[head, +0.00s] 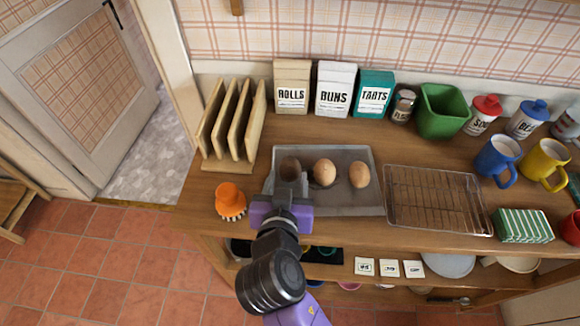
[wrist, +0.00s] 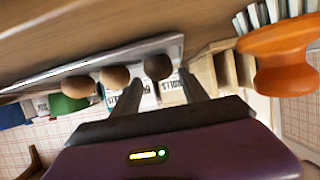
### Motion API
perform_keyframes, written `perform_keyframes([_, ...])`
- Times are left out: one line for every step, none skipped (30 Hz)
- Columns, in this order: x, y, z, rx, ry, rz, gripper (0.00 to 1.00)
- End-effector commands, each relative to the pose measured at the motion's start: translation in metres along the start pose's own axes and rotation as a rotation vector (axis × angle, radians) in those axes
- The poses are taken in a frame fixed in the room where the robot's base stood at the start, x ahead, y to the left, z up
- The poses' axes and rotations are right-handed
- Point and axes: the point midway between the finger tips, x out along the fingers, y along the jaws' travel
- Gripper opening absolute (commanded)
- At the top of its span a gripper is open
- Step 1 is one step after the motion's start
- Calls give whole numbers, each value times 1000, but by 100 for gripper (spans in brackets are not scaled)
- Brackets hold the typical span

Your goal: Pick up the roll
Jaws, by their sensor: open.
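Three brown rolls lie in a row on a grey metal tray (head: 350,200) on the counter. The left roll (head: 290,164) is partly hidden behind my gripper (head: 291,184) in the head view. The middle roll (head: 324,172) and right roll (head: 359,175) are in plain sight. In the wrist view my gripper (wrist: 159,78) has its two dark fingers apart, with the darkest roll (wrist: 158,66) showing in the gap between the fingertips. Two lighter rolls (wrist: 115,77) sit beside it. I cannot tell whether the fingers touch the dark roll.
An orange brush (head: 230,201) stands left of the tray and shows close by in the wrist view (wrist: 275,55). A wooden rack (head: 235,120) stands behind it. A wire cooling rack (head: 437,200) lies to the right. Boxes including a rolls box (head: 292,85) line the back.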

Motion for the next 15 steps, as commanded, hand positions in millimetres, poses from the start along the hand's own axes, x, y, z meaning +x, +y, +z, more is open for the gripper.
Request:
perform_keyframes([5,0,-1,0,0,1,52])
perform_keyframes([8,1,-1,0,0,1,52])
perform_keyframes([12,1,-1,-1,-1,2,52])
perform_keyframes([14,1,-1,-1,0,1,52])
perform_keyframes([18,1,-2,-1,0,0,52])
perform_keyframes([23,1,-2,-1,-1,1,52])
perform_keyframes([28,2,-2,0,-1,1,52])
perform_keyframes([32,2,-2,0,-1,1,52])
perform_keyframes([38,2,-2,0,-2,1,52])
perform_keyframes([43,2,-2,0,0,0,52])
perform_keyframes([47,2,-1,0,0,0,52])
perform_keyframes([51,2,-1,0,0,0,52])
perform_keyframes([54,2,-1,0,0,-1,52])
perform_keyframes([56,2,0,0,0,-1,52])
perform_keyframes([58,2,0,0,0,-1,52])
